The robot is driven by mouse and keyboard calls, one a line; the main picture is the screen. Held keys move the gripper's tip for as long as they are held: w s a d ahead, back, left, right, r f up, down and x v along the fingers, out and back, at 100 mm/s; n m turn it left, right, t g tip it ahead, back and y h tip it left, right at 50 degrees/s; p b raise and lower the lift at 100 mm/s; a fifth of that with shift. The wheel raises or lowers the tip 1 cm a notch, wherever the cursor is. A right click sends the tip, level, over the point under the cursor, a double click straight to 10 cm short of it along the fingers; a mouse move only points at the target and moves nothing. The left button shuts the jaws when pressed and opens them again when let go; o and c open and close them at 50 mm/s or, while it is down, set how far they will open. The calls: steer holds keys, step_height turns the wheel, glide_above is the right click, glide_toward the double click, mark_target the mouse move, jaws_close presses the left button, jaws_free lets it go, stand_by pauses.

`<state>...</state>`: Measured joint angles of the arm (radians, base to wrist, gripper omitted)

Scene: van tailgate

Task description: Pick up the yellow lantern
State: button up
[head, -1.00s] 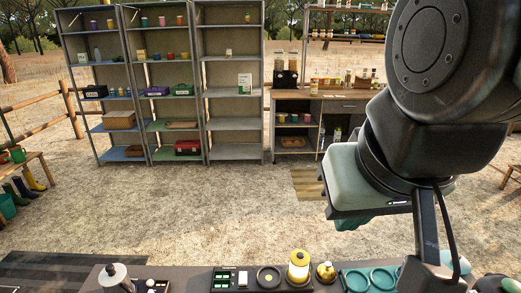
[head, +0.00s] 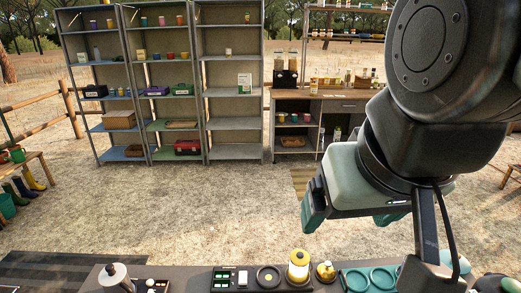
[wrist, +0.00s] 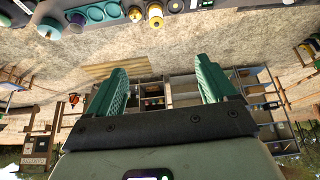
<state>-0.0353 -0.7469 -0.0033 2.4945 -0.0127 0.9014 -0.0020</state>
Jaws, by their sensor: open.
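The yellow lantern (head: 298,267) stands upright on the dark tailgate at the bottom of the head view, with a white middle and yellow top and base. In the wrist view the lantern (wrist: 155,16) shows upside down near the top edge. My gripper (head: 350,219) hangs above and to the right of the lantern, well apart from it. In the wrist view its two green fingers (wrist: 163,80) are spread wide with nothing between them.
A small yellow item (head: 326,271) stands close to the lantern's right. A dark round piece (head: 268,276) is on its left, with teal rings (head: 370,279) farther right. A grey pot (head: 115,277) stands at the far left. Shelves (head: 230,95) stand far behind, across open ground.

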steer(key=w+a+f+m+g+y, duration=0.3)
steer(key=w+f+m+g+y, duration=0.3)
steer(key=f, duration=0.4)
steer(key=m+t+y, duration=0.6)
steer(key=m+y, duration=0.3)
steer(key=m, duration=0.4)
glide_toward(303, 256)
steer(key=s+a+r, duration=0.3)
steer(key=a+r, duration=0.4)
steer(key=a, duration=0.1)
steer(key=w+d+f+m+t+h, duration=0.2)
steer(key=d+f+m+t, duration=0.2)
steer(key=f+m+t, duration=0.4)
steer(key=shift+g, duration=0.4)
steer(key=x, duration=0.6)
steer(key=f+x, duration=0.1)
steer(key=x, duration=0.2)
steer(key=shift+a, duration=0.35)
steer(key=shift+c, duration=0.5)
